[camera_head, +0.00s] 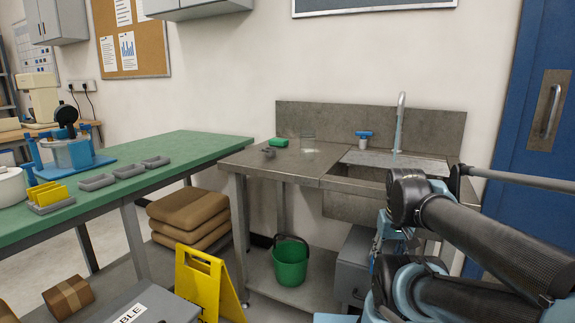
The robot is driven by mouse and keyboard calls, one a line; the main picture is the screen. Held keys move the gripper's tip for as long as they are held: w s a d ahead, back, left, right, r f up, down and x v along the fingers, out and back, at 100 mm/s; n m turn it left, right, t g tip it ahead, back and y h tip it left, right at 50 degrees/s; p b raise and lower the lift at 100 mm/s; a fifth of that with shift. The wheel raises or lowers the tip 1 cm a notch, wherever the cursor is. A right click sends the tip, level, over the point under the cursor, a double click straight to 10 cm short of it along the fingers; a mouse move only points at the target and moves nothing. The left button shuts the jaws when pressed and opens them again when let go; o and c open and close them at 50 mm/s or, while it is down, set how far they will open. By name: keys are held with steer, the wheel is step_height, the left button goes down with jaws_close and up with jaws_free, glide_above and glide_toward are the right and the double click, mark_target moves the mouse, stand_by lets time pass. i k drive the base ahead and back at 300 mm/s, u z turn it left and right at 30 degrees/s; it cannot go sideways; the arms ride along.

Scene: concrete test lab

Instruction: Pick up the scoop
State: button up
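I cannot make out a scoop for certain. A small dark grey object (269,152) lies on the left part of the metal sink counter (262,166), too small to identify. A green block (279,142) and a clear glass vessel (307,145) are near it on the same counter. My arm (470,235) fills the lower right and hides the right part of the sink unit. My gripper is not in view.
A green-topped table (180,152) at left holds grey trays (128,171), a yellow rack (48,193) and a blue-based device (70,152). A yellow floor sign (205,285), a green bucket (290,265) and stacked brown sacks (190,210) are below. A blue door is at right.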

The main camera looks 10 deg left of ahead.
mark_target(270, 152)
steer(key=u, duration=0.9)
steer(key=i, duration=0.8)
steer(key=u, duration=0.85)
